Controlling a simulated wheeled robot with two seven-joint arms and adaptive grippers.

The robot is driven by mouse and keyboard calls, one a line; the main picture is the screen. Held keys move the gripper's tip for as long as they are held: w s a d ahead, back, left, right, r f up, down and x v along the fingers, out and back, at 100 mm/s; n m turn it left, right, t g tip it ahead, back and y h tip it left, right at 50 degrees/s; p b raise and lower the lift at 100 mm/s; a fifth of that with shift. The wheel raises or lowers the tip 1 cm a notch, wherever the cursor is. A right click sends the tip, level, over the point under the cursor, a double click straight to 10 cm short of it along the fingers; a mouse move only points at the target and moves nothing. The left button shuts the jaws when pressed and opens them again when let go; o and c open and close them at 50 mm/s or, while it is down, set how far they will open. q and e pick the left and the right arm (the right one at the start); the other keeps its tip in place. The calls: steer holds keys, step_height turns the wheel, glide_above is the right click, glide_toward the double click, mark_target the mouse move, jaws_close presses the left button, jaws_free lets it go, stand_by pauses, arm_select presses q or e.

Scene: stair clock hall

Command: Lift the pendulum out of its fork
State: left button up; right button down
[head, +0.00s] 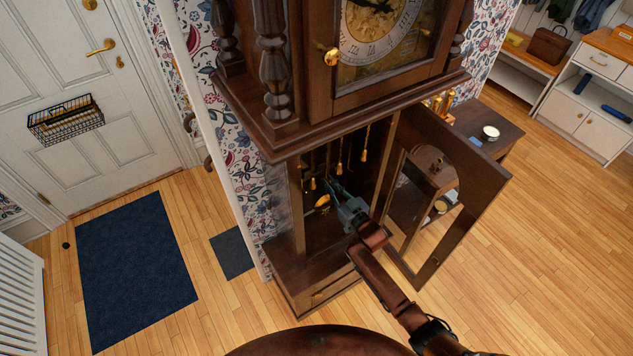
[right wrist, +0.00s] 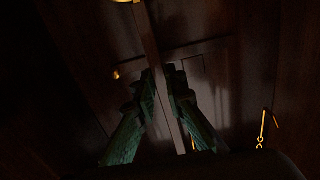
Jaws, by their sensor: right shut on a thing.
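The tall clock's case (head: 285,285) stands open, with its dark wooden door (head: 478,180) swung out to the right. My right gripper (head: 332,185) reaches inside the case. In the right wrist view my right gripper (right wrist: 160,76) is shut on the pendulum, with the thin rod (right wrist: 149,38) running between its green fingers. The pendulum's gold bob (head: 322,201) shows just left of the gripper in the head view; a gold edge is cut off at the top of the wrist view. The fork is hidden behind the clock's hood (head: 350,118). My left gripper is out of view.
Gold tassel-like weights (head: 364,155) hang inside the case near my gripper. A small dark table (head: 485,125) stands behind the door. The floor at right is clear.

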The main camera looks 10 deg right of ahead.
steer(key=shift+w+d+r, duration=0.1)
steer(key=shift+w+d, duration=0.15)
steer(key=shift+d, duration=0.4)
steer(key=shift+w+d+r, duration=0.1)
steer(key=shift+w+d, duration=0.1)
steer(key=shift+d, duration=0.4)
steer(key=shift+s+d, duration=0.1)
steer(key=shift+s, duration=0.05)
steer(key=p+v, duration=0.8)
steer(key=v, duration=0.8)
steer(key=shift+s, duration=0.35)
stand_by(1.6)
steer(key=shift+d+r, duration=0.1)
